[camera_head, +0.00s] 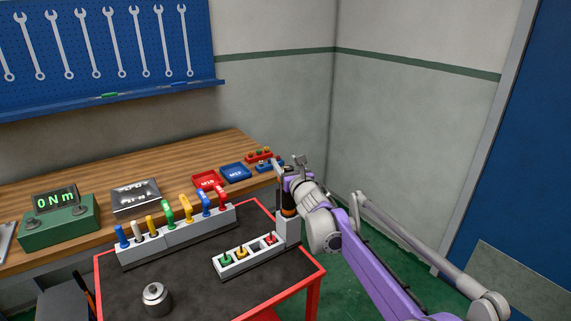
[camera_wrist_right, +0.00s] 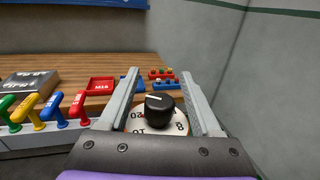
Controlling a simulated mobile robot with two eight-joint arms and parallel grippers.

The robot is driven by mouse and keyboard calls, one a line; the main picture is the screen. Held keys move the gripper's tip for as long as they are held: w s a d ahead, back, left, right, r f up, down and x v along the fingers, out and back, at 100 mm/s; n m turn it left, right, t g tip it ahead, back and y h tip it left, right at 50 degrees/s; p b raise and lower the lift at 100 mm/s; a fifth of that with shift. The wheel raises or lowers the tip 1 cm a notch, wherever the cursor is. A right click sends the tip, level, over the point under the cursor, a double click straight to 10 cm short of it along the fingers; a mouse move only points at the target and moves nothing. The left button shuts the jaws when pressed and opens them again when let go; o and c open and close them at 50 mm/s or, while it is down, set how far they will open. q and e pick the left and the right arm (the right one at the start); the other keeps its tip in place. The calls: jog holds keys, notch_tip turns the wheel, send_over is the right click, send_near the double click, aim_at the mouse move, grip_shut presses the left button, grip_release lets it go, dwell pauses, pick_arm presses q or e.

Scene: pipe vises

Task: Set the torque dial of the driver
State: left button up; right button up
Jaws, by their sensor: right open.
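The driver (camera_head: 288,208), dark with an orange band, stands upright in a grey holder (camera_head: 287,232) at the right end of the cart. Its torque dial shows in the right wrist view as a black knob (camera_wrist_right: 159,107) with a white pointer mark, on a white numbered disc (camera_wrist_right: 178,126). The numbers are only partly readable. My right gripper (camera_head: 289,168) is at the driver's top. In the wrist view its open fingers (camera_wrist_right: 162,78) stand on either side of the knob, with a visible gap to each side. My left gripper is out of view.
A red-rimmed cart (camera_head: 190,290) carries a rack of coloured T-handles (camera_head: 178,238), a smaller tray (camera_head: 246,256) and a metal cylinder (camera_head: 156,299). On the wooden bench behind, a green box (camera_head: 60,222) reads 0 Nm, near red (camera_head: 208,181) and blue (camera_head: 235,172) trays.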

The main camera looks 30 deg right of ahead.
grip_shut()
dwell(0.4)
